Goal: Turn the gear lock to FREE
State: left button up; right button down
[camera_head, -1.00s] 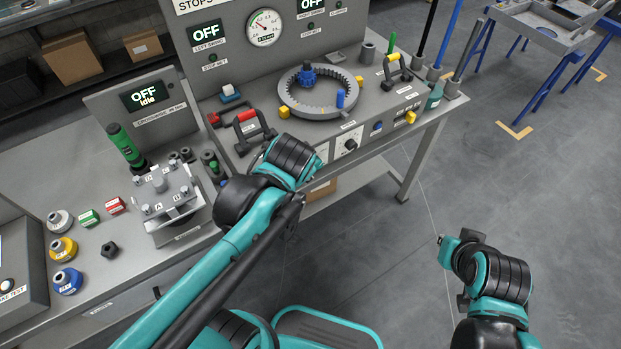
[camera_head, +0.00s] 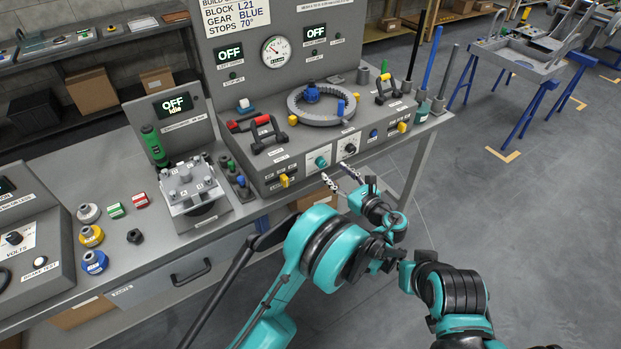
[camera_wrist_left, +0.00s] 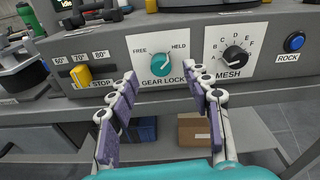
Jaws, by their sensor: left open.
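The gear lock knob (camera_wrist_left: 161,64) is a teal dial on a white plate, with FREE at its upper left and HELD at its upper right. Its pale mark seems to lean toward HELD. The teal knob also shows on the bench front in the head view (camera_head: 321,162). My left gripper (camera_wrist_left: 164,108) is open and empty, its two padded fingers spread below and in front of the knob, apart from it. In the head view my left gripper (camera_head: 339,176) is just short of the panel. My right arm shows at lower right, but no right fingers can be made out.
The black MESH knob (camera_wrist_left: 235,58) is close right of the gear lock, with a blue ROCK button (camera_wrist_left: 294,42) beyond. A yellow stop slider (camera_wrist_left: 82,75) is at left. A ring gear (camera_head: 322,108) lies on the bench top. Open floor is at right.

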aim_at(324, 164)
pick_arm(q)
jog(key=shift+m+t, duration=0.3)
jog(key=shift+m, duration=0.3)
jog(key=w+a, duration=0.1)
jog(key=w+a+f+b, duration=0.2)
jog(key=w, duration=0.1)
jog(key=shift+w+a+r, duration=0.15)
jog(key=shift+w+a, duration=0.15)
jog(key=shift+w, duration=0.15)
pick_arm(e)
jog(key=shift+s+a+f, duration=0.2)
jog(key=shift+f, duration=0.45)
jog(key=shift+s+a+f, duration=0.15)
jog(key=shift+f, duration=0.45)
pick_arm(q)
jog(key=shift+c, duration=0.2)
grip_shut()
